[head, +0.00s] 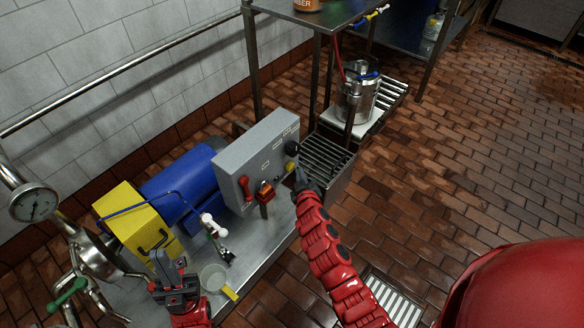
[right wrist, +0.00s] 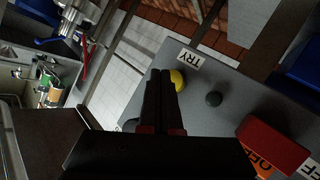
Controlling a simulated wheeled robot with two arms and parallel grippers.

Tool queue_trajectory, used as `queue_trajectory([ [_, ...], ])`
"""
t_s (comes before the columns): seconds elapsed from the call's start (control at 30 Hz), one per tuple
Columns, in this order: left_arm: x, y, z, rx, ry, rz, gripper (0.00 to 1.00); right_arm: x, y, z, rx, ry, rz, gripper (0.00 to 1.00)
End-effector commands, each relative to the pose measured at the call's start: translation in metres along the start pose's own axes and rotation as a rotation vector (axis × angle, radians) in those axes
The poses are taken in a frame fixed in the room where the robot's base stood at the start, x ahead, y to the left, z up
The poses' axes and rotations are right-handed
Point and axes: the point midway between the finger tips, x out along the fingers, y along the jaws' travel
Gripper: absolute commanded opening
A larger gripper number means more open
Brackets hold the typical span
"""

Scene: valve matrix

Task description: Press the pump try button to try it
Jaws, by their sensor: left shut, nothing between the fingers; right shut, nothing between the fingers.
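The grey control box (head: 258,158) stands on a metal bench. In the right wrist view, a yellow domed button (right wrist: 178,80) sits by a TRY label (right wrist: 190,60) on its face. In the head view, the right gripper (head: 299,178) is just below the yellow button (head: 290,166). My left gripper (head: 169,262) is shut and empty, low on the left.
A steel pot (head: 357,98) stands behind right. Open tiled floor (head: 450,160) lies right.

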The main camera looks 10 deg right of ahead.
Motion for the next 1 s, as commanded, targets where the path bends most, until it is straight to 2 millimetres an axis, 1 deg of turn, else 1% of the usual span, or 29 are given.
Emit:
queue_trajectory([
  [0.4, -0.0003, 0.0, 0.0, 0.0, 0.0, 0.0, 0.0, 0.0002, -0.0003, -0.0001, 0.0, 0.0, 0.0, 0.0],
  [0.67, -0.0054, 0.0003, 0.0008, 0.0, 0.0, 0.0, 0.0, 0.0055, -0.0044, -0.0031, 0.001, 0.0, 0.0, 0.0],
  [1.0, -0.0049, 0.0002, 0.0008, 0.0, 0.0, 0.0, 0.0, 0.0058, -0.0044, -0.0044, 0.0, 0.0, 0.0, 0.0],
])
